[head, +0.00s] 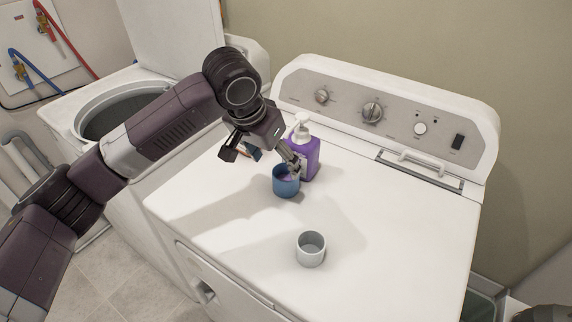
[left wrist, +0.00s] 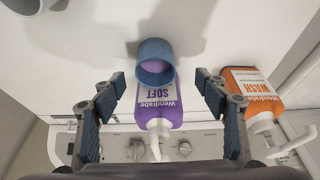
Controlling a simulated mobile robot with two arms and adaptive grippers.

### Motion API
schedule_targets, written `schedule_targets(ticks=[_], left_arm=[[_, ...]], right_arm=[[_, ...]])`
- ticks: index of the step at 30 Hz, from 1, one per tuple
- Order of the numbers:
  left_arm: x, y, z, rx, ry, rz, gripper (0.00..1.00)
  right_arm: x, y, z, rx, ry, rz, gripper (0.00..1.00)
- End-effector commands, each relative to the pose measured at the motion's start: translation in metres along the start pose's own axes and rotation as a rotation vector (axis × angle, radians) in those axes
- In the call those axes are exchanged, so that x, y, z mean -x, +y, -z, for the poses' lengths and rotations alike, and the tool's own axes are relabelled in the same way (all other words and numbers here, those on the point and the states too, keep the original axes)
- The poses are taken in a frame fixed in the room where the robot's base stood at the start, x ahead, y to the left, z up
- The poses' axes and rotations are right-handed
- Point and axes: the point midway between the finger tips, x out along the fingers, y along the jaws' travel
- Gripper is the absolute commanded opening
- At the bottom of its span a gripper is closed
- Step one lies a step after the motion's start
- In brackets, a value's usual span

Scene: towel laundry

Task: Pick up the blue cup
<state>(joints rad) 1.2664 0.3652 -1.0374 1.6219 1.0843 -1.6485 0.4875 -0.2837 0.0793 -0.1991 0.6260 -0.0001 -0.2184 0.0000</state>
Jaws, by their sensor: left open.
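The blue cup (head: 286,183) stands upright on the white dryer top, just in front of a purple pump bottle (head: 304,157). My left gripper (head: 262,161) is open and empty, at the cup's upper left in the head view, with one finger overlapping the cup's rim in the picture. In the left wrist view the blue cup (left wrist: 155,60) lies ahead, between the lines of the two open fingers (left wrist: 158,88), with the purple bottle (left wrist: 158,105) behind it. I cannot tell whether a finger touches the cup. My right gripper does not show.
A light grey cup (head: 311,250) stands nearer the front of the dryer top (head: 400,240). An orange bottle (left wrist: 252,92) stands beside the purple one in the left wrist view. The control panel (head: 385,112) rises at the back. An open washer (head: 115,108) is at the left.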

Motion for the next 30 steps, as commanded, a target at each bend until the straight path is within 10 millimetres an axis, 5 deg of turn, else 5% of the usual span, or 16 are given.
schedule_targets(ticks=[5, 12, 16, 21, 30], left_arm=[[-0.01, 0.004, 0.001, -0.005, -0.002, -0.004, 0.67], [-0.036, 0.006, 0.004, -0.006, 0.0, -0.005, 0.67], [-0.056, 0.009, 0.006, -0.005, -0.002, -0.005, 0.67], [-0.075, 0.009, 0.006, -0.005, 0.0, -0.004, 0.67], [-0.078, 0.009, 0.006, -0.006, 0.002, -0.004, 0.63]], right_arm=[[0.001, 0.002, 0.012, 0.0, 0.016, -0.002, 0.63], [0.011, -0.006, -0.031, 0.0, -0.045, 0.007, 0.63], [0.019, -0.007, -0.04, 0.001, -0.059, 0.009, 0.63], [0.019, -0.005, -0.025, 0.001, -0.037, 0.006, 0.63], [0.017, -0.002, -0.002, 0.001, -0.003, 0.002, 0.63]])
